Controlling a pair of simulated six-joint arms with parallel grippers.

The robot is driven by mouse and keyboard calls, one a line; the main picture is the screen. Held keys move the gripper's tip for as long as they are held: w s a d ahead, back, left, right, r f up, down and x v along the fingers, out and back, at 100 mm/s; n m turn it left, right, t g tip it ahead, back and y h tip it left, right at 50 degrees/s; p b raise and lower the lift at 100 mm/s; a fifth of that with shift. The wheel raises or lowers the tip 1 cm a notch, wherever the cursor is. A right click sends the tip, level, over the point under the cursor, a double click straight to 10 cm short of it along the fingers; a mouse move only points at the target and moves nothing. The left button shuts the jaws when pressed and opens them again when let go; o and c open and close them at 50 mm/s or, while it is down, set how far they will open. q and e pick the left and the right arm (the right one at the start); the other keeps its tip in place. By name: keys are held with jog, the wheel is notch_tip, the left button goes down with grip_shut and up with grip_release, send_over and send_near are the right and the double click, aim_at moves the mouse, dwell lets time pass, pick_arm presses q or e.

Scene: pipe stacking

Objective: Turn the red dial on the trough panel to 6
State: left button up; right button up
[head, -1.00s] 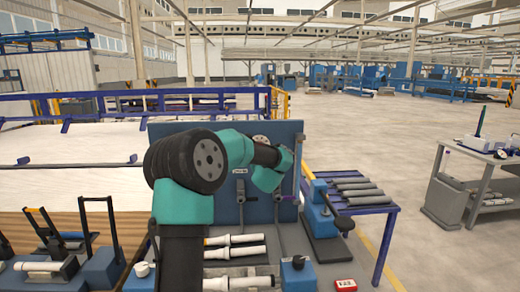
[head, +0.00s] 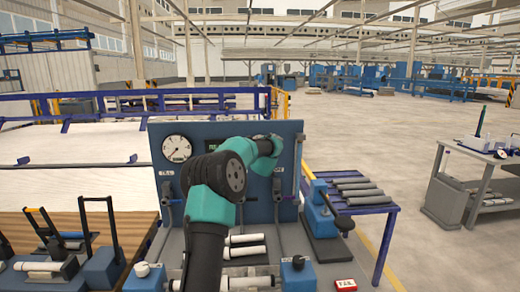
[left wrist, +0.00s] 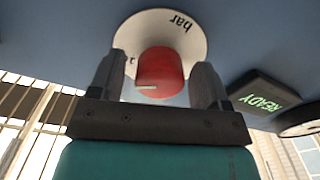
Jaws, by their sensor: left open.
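The red dial (left wrist: 160,70) stands on a round white scale plate (left wrist: 190,45) marked "bar" in the left wrist view. A pale mark shows on its face; the scale numbers are mostly hidden or unreadable. My left gripper (left wrist: 158,64) is open, with one finger on each side of the dial and gaps visible between fingers and dial. In the head view, my left arm reaches up to the blue trough panel (head: 225,128) and hides the dial. My right gripper is in neither view.
A round gauge (head: 177,148) is at the panel's upper left, beside a green-lettered READY display (left wrist: 264,97). Pale pipes (head: 245,240) lie below the panel. A blue clamp (head: 318,208) stands to the right, before a table with grey pipes (head: 360,190).

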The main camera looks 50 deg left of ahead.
pick_arm(q)
jog(key=shift+c, duration=0.3)
jog(key=c, duration=0.9)
jog(key=shift+o, duration=0.2)
jog(key=shift+n, duration=0.4)
jog(key=n, duration=0.6)
jog(key=shift+r+n, duration=0.1)
jog(key=shift+n, duration=0.3)
jog(key=n, duration=0.4)
jog(key=shift+a+n, duration=0.1)
jog(key=shift+n, duration=2.1)
